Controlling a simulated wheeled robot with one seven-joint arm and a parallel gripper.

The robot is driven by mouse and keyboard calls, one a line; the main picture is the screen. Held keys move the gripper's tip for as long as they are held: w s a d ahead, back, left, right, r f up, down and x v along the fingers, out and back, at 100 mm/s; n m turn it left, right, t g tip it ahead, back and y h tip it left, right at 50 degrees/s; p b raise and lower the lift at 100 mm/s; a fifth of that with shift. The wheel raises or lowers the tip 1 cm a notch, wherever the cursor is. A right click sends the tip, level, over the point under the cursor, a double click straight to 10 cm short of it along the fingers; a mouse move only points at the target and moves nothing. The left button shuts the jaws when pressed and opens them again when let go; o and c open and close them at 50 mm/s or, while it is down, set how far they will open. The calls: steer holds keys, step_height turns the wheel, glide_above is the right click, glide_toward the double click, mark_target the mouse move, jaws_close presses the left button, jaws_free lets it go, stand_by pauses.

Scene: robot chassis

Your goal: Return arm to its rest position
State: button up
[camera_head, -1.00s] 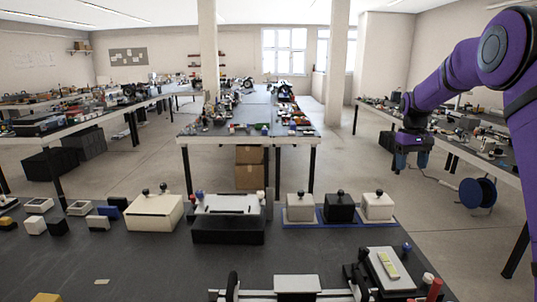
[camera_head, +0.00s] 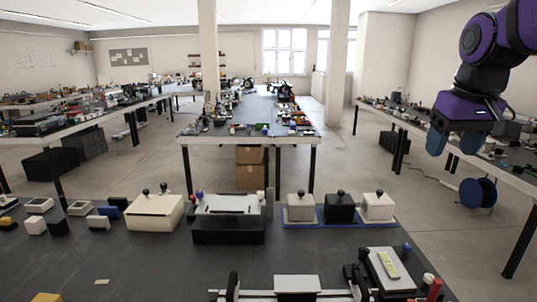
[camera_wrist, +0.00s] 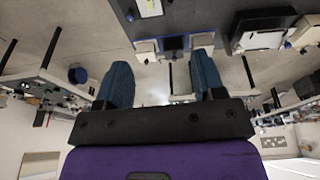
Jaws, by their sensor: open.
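My purple arm reaches in from the upper right of the head view. My gripper (camera_head: 456,147) hangs above floor level in front of the right-hand table, with its blue fingers pointing down. In the wrist view my gripper (camera_wrist: 160,85) shows its two blue fingers spread wide apart, with nothing between them. It touches no object in either view.
The near dark table (camera_head: 150,265) holds a cream box (camera_head: 154,212), a black-and-white box (camera_head: 228,222), knobbed cubes on a blue tray (camera_head: 330,224) and a device (camera_head: 391,268) at right. A blue reel (camera_head: 477,192) stands on the floor. Open floor lies between the tables.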

steer(key=s+a+f+t, duration=0.1)
steer(key=s+f, duration=0.1)
steer(key=s, duration=0.6)
steer(key=s+a+f+t, duration=0.1)
steer(key=s+a+f, duration=0.1)
steer(key=s, duration=0.6)
steer(key=shift+s+f+t, duration=0.15)
steer(key=shift+f+t, duration=0.15)
steer(key=shift+s, duration=0.1)
stand_by(0.8)
